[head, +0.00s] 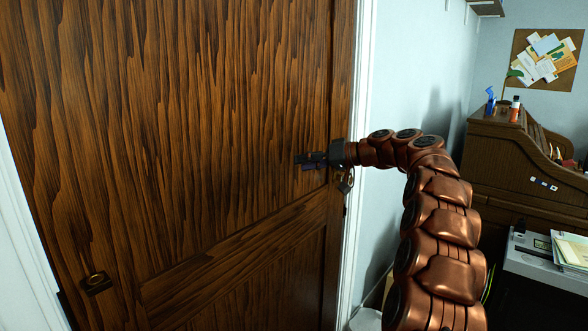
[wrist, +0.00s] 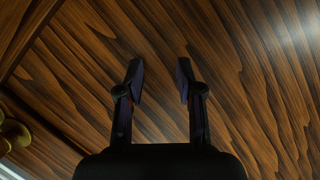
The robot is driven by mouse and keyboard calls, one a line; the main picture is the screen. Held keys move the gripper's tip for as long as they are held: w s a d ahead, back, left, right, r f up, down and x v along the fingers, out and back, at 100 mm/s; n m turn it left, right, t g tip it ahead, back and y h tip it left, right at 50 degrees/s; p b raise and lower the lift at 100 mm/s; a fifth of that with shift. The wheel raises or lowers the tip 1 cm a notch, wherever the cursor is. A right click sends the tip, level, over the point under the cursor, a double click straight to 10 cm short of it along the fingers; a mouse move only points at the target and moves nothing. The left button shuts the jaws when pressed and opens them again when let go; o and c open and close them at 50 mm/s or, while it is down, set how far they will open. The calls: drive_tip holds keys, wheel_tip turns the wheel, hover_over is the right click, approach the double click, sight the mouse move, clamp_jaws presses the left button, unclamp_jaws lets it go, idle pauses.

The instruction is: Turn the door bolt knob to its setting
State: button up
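A large dark wood door (head: 190,120) fills the left and middle of the head view. My gripper (head: 308,160) is at the door's right side, far from that plate. In the wrist view my gripper (wrist: 160,85) has its two fingers apart, with only wood grain between them. A rounded brass piece (wrist: 12,135) shows at the left edge there, outside the fingers. Its setting marks cannot be seen.
Metal hardware with a hanging part (head: 345,184) is just below my gripper at the door edge. The white door frame (head: 361,110) is beside it. A wooden desk (head: 520,165), a printer-like machine (head: 540,262) and a pinboard (head: 543,58) stand at the right.

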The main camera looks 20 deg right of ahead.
drive_tip(key=s+a, duration=0.1)
drive_tip(key=s+a+g, duration=0.1)
drive_tip(key=a, duration=0.1)
drive_tip(key=shift+a, duration=0.2)
drive_tip(key=shift+s+a+f+p, duration=0.2)
drive_tip(key=shift+s+a+p, duration=0.1)
drive_tip(key=shift+s+a, duration=0.4)
drive_tip(key=shift+w+a, duration=0.1)
